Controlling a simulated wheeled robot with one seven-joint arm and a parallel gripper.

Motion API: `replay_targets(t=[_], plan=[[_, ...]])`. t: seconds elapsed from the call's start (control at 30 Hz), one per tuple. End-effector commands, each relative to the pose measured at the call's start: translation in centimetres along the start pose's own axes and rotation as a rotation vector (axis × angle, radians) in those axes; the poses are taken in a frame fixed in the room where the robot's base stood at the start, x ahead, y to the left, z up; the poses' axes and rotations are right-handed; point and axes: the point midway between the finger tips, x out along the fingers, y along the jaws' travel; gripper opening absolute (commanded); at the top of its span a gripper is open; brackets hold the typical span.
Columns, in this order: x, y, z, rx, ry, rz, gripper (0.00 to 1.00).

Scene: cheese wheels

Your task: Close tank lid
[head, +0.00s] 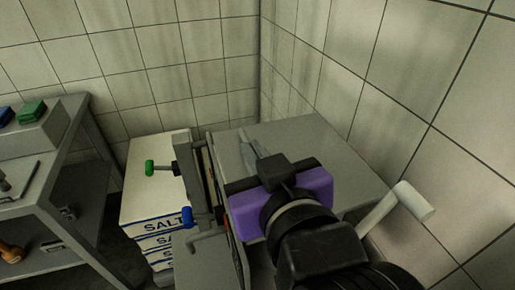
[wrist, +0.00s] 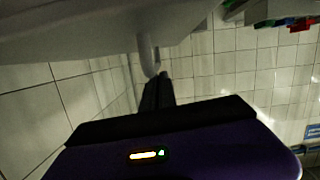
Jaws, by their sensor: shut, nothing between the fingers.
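The grey metal tank has a broad flat panel on top, apparently its lid (head: 325,150), in the middle of the head view. It looks roughly level; I cannot tell whether it is fully seated. A pale cylindrical handle (head: 405,208) sticks up at its right side. My gripper (head: 249,143) is shut and empty, with its purple body over the panel's near left part and fingers pointing away. In the wrist view the closed fingers (wrist: 156,88) point at a pale rounded post (wrist: 148,55) below a grey surface. Contact cannot be told. My arm hides the tank's near right part.
A stack of salt packages (head: 157,195) stands left of the tank. A green knob (head: 150,168) and a blue knob (head: 187,216) project from the tank's left side. A grey bench (head: 62,180) stands far left. Tiled walls (head: 335,65) close in behind and right.

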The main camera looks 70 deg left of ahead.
Motion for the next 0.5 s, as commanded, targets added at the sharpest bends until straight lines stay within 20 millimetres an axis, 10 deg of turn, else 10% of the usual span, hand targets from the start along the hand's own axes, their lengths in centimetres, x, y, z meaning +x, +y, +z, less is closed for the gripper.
replay_targets(t=[0.5], plan=[[0.14,-0.15,0.86,0.007,-0.017,-0.004,0.00]])
